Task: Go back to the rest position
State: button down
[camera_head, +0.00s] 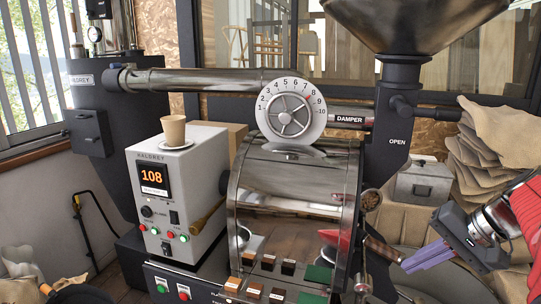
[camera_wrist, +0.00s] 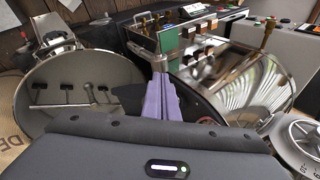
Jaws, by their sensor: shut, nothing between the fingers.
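My gripper (camera_head: 428,257) is at the lower right in the head view, in front of the right side of the roaster drum (camera_head: 290,185). Its purple fingers are together and hold nothing. In the wrist view the shut fingers (camera_wrist: 161,100) point away from the camera, between the round cooling tray (camera_wrist: 75,72) on the left and the shiny drum (camera_wrist: 245,85) on the right. The tips are close to a metal handle (camera_head: 383,249) at the drum's right side; I cannot tell whether they touch it.
A grey control box (camera_head: 172,165) reading 108 carries a paper cup (camera_head: 173,130) on a saucer. The damper wheel (camera_head: 290,113) stands above the drum. Stacked sacks (camera_head: 497,150) and a metal box (camera_head: 424,182) are behind my arm. Small sample blocks (camera_head: 266,262) lie in front of the drum.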

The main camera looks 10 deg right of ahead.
jog(key=s+a+f+n+h, duration=0.1)
jog(key=s+a+f+n, duration=0.1)
jog(key=a, duration=0.6)
jog(key=s+a+f+n+h, duration=0.1)
jog(key=s+a+f+n, duration=0.1)
jog(key=a, duration=0.6)
jog(key=s+a+f+n+h, duration=0.2)
jog(key=s+a+f+n, duration=0.1)
jog(key=a+n, duration=0.3)
jog(key=shift+s+a, duration=0.15)
jog(key=shift+a, duration=0.85)
